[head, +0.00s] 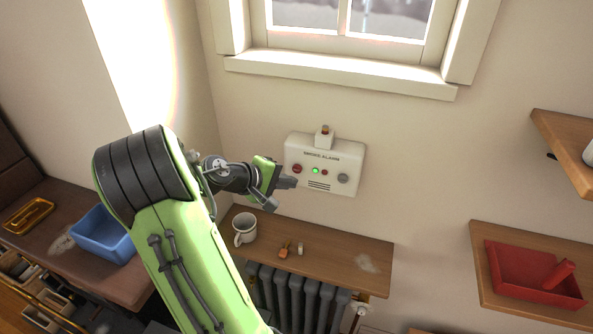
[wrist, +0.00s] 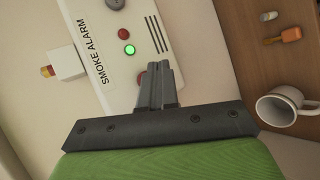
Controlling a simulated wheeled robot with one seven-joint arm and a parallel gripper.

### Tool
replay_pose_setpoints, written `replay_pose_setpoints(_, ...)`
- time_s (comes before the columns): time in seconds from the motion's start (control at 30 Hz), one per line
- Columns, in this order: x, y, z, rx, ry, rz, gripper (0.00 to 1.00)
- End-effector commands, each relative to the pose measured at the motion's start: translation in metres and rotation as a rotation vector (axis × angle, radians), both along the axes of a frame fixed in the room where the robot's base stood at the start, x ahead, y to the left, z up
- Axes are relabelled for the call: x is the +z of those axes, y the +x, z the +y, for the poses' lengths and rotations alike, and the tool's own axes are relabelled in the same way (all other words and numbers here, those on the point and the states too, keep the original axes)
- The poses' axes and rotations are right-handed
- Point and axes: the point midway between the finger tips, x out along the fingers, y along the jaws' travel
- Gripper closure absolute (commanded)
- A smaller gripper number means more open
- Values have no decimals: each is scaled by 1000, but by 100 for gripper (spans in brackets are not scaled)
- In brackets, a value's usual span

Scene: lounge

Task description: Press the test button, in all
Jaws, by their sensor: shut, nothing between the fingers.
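The white smoke alarm (head: 325,155) is mounted on the wall below the window. Its face has a larger red button (head: 297,169) at the left, a lit green light (head: 315,171), a small red light (head: 324,172) and a grey round knob (head: 343,178) at the right. No label marks the test button legibly. My gripper (head: 293,182) is shut and empty, its tips near the alarm's lower left. In the wrist view, the gripper tips (wrist: 158,68) overlap the alarm's edge; the red button (wrist: 140,77) is partly hidden beside them. I cannot tell whether they touch.
A wooden shelf (head: 335,250) below the alarm holds a white mug (head: 245,229) and small orange and pale items, above a radiator (head: 290,290). A blue bin (head: 102,235) is at left. Shelves at right hold a red tray (head: 530,285). The wall right of the alarm is clear.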

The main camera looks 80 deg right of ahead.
Motion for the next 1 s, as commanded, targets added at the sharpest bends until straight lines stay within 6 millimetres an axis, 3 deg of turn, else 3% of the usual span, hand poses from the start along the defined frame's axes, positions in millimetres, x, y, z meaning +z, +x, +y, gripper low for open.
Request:
replay_pose_setpoints(0.4,-1,3,36,1,0,2,100)
replay_pose_setpoints(1.0,0,3,36,1,0,1,100)
